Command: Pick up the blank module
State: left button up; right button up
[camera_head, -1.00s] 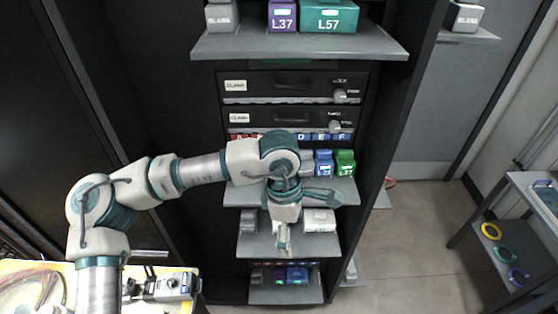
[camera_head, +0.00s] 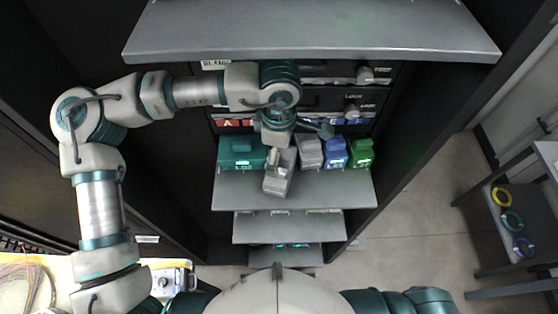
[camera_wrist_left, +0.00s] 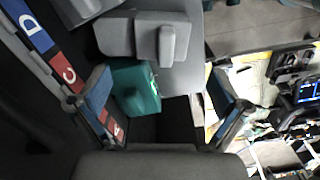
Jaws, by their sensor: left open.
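A grey module with a raised handle (camera_head: 279,176), likely a blank one, sits on the middle shelf (camera_head: 330,194), slightly skewed toward its front edge. It also shows in the left wrist view (camera_wrist_left: 150,38). A second grey module (camera_head: 309,153) stands to its right; no readable label shows on either. My left gripper (camera_wrist_left: 160,98) is open, its two blue-padded fingers apart. The grey module lies ahead of the fingers, and a teal module (camera_wrist_left: 136,88) shows between them in the picture. In the head view my left wrist hides part of the grey module. My right gripper is out of view.
On the same shelf stand a teal module (camera_head: 242,152) at left, and blue (camera_head: 335,153) and green (camera_head: 361,154) modules at right. A grey shelf (camera_head: 310,32) overhangs above. Lettered red and blue tags (camera_head: 228,123) line the rack behind. Lower shelves (camera_head: 288,227) step down below.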

aim_at(281, 161)
pick_arm(q)
notch_tip(281, 161, down, 4)
jog(key=shift+d+r, duration=0.15)
jog(key=shift+w+d+f+p, duration=0.1)
jog(key=shift+w+f+p, duration=0.05)
jog(key=shift+f+p, duration=0.2)
jog(key=f, duration=0.1)
jog(key=f+p, duration=0.1)
jog(key=f, duration=0.2)
jog(key=shift+s+a+f, duration=0.15)
jog(key=shift+s+a, duration=0.05)
jog(key=shift+a, duration=0.05)
jog(key=shift+a+f, duration=0.1)
jog(key=shift+f, duration=0.15)
jog(key=shift+a, duration=0.1)
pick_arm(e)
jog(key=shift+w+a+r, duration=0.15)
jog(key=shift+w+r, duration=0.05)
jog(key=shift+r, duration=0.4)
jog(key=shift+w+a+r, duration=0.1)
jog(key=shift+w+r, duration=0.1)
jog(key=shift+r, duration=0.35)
pick_arm(q)
jog(key=c, duration=0.7)
jog(key=shift+s+f, duration=0.1)
jog(key=shift+s, duration=0.1)
jog(key=shift+c, duration=1.3)
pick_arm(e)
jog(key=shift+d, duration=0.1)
